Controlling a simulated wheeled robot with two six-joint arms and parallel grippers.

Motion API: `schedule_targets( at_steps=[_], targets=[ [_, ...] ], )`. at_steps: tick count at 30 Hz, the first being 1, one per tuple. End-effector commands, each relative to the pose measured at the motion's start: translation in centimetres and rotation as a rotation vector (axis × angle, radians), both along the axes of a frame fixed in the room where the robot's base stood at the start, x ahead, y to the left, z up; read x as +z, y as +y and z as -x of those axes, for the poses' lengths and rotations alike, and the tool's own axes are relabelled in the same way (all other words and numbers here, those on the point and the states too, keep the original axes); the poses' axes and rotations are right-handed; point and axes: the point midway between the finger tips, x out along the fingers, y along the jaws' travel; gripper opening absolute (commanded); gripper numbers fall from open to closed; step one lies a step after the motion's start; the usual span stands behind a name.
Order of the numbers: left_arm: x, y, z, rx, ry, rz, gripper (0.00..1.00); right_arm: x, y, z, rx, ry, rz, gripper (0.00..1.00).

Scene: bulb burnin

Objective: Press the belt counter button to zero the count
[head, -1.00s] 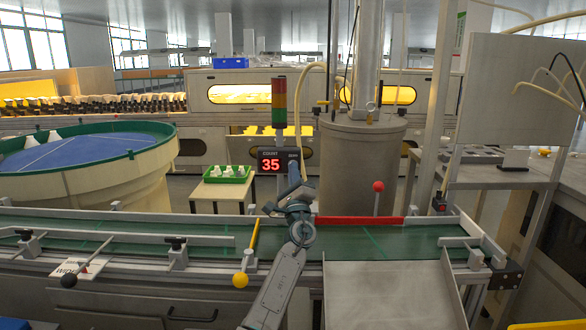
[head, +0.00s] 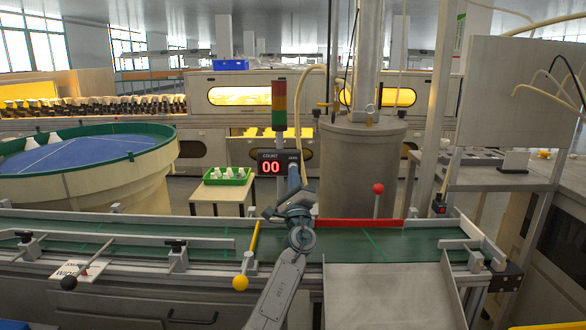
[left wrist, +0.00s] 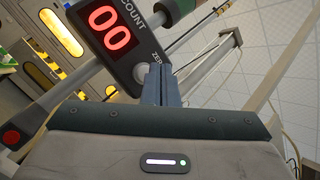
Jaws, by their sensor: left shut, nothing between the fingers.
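The belt counter (head: 270,167) is a dark box with a red display reading 00, standing behind the conveyor. It also shows tilted in the left wrist view (left wrist: 106,30), with COUNT and part of the ZERO label visible. My left gripper (head: 294,172) is shut and empty, its fingertips at the counter's right end by the label. In the left wrist view its closed fingers (left wrist: 158,76) reach the counter's edge just beside the ZERO lettering. My right gripper is out of view.
The green conveyor belt (head: 374,243) runs across the front. A red-yellow-green signal tower (head: 279,104) rises above the counter. A yellow-knobbed lever (head: 240,282) and a red-knobbed lever (head: 377,188) flank my arm. A green tray (head: 227,177) sits on a small table behind.

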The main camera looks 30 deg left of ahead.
Motion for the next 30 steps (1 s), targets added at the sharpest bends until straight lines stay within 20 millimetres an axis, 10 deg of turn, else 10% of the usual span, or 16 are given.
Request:
schedule_targets(
  at_steps=[30],
  targets=[
    [0.0,-2.2,4.6,-0.001,0.000,0.001,0.00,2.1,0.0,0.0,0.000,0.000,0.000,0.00]
  ],
)
